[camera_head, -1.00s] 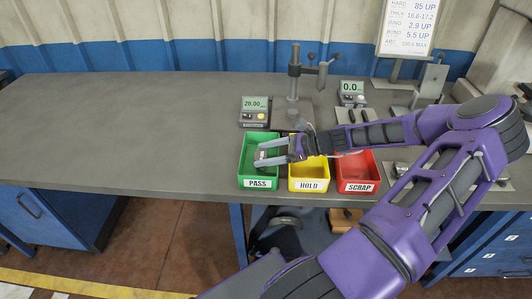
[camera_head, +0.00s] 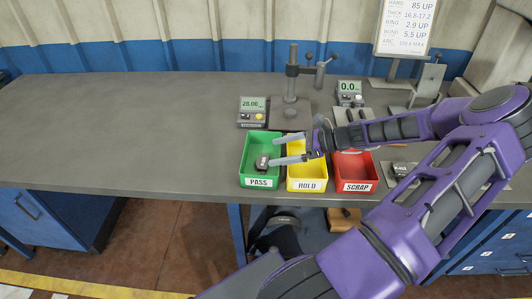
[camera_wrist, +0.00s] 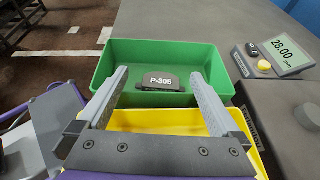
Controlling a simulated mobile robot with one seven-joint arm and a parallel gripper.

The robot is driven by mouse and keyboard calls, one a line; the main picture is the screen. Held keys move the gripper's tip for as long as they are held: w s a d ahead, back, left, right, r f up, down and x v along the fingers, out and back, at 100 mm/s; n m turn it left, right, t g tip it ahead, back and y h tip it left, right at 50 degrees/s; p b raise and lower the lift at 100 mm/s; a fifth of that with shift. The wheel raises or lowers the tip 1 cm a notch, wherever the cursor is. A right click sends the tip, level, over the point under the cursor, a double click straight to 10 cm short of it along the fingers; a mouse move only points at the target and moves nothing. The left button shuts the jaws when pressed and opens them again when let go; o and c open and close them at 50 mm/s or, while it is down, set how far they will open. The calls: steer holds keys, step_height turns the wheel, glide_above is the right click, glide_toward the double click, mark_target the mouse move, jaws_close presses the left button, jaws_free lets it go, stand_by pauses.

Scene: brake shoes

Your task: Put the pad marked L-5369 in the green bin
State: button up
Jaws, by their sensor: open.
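A dark pad (camera_head: 262,162) lies in the green bin (camera_head: 245,153), marked PASS. No pad marked L-5369 can be made out.
The yellow HOLD bin (camera_head: 306,184) and red SCRAP bin (camera_head: 357,184) stand right of the green bin. Behind them are a gauge display (camera_head: 252,111) reading 28.00, a gauge stand (camera_head: 292,85) and a second display (camera_head: 350,93). The left of the bench (camera_head: 120,130) is clear.

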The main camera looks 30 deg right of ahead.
steer(key=v, duration=0.7)
steer(key=shift+w+a+r, duration=0.1)
steer(key=shift+r, duration=0.05)
